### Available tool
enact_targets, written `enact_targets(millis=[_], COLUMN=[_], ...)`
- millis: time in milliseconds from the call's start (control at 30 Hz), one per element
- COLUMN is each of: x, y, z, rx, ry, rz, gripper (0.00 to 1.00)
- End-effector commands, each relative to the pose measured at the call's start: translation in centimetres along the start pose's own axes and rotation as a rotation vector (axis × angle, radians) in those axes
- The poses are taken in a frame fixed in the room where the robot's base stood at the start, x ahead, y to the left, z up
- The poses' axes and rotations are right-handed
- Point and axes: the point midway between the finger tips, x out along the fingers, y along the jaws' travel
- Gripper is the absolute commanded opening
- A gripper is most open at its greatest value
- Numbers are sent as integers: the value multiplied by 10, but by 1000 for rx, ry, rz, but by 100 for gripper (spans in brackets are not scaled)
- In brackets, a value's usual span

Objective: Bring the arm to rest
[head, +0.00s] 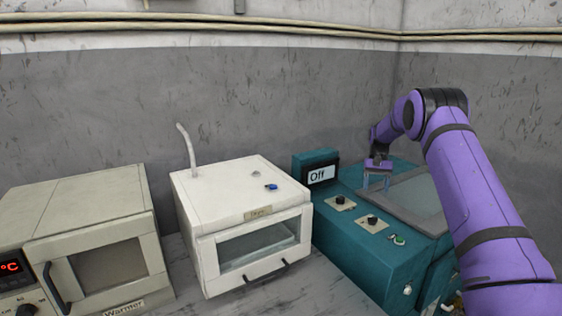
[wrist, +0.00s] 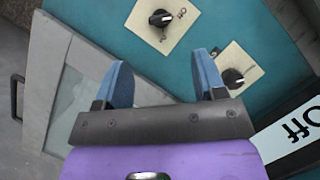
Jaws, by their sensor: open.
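My gripper (head: 376,180) hangs from my purple arm above the back of the teal machine (head: 350,247) in the head view. In the wrist view my gripper (wrist: 163,88) shows two blue fingers held apart, with nothing between them. Below them are the teal top and two black knobs on cream plates, one knob (wrist: 160,18) ahead and one knob (wrist: 233,78) to the right. My arm is bent, with its elbow high at the right of the head view.
A display reading "Off" (head: 320,174) stands at the machine's back left. A grey-framed lid (head: 410,200) lies beside my gripper. A white box oven (head: 240,215) and a beige warmer (head: 90,240) stand to the left. Walls close off the back and right.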

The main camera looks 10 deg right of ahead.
Motion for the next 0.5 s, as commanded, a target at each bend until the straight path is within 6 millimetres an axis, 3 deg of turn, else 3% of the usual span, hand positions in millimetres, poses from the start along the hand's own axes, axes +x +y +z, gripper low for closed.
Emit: enact_targets(millis=[167, 500], x=[-25, -103], y=[-6, -27], z=[21, 119], rx=[-15, -78], ry=[34, 169], rz=[0, 0], gripper=[64, 64])
